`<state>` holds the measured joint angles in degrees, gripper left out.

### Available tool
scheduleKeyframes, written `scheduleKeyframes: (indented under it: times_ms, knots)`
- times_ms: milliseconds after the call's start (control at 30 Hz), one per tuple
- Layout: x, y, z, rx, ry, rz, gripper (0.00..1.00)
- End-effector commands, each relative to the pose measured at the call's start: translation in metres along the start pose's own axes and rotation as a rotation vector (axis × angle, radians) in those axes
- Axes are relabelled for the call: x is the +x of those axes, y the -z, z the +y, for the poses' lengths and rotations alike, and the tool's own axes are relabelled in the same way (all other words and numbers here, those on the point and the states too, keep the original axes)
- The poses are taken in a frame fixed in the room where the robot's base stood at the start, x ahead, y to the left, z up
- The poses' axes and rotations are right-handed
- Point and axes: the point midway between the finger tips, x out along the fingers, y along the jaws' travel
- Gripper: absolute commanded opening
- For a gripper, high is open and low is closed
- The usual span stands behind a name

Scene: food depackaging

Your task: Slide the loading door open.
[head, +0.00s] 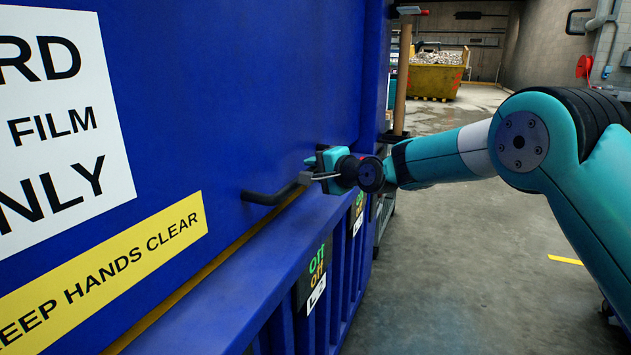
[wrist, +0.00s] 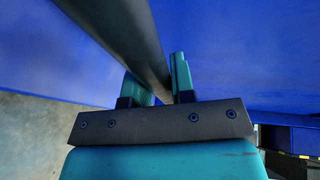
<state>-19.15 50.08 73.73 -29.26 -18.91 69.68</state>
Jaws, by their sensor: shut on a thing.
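The loading door (head: 215,95) is a large blue panel filling the left of the head view, with a white sign and a yellow "keep hands clear" label. A dark bar handle (head: 268,197) stands out from its lower part; the handle also crosses the wrist view (wrist: 125,35). My gripper (head: 308,178) is at the handle's right end. In the wrist view its two teal fingers (wrist: 160,88) stand on either side of the bar, shut on it. The fingertips are partly hidden in the head view.
A blue ledge (head: 235,285) with ribs and small panels runs below the door. A yellow skip (head: 435,80) full of pale material stands at the back. A wooden post (head: 403,75) rises beyond my gripper.

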Motion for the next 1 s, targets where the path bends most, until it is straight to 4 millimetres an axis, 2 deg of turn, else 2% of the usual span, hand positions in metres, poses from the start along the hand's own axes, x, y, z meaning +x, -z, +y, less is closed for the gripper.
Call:
scheduleKeyframes:
  times_ms: [33,500,700,800,1000]
  knots:
    - [-0.006,0.004,-0.039,-0.004,0.027,0.004,0.00]
    - [-0.039,0.016,-0.207,-0.004,0.027,0.006,0.00]
    - [-0.051,0.020,-0.268,-0.004,0.027,0.006,0.00]
    - [-0.056,0.022,-0.292,-0.005,0.026,0.006,0.00]
    - [-0.062,0.025,-0.324,-0.005,0.024,0.006,0.00]
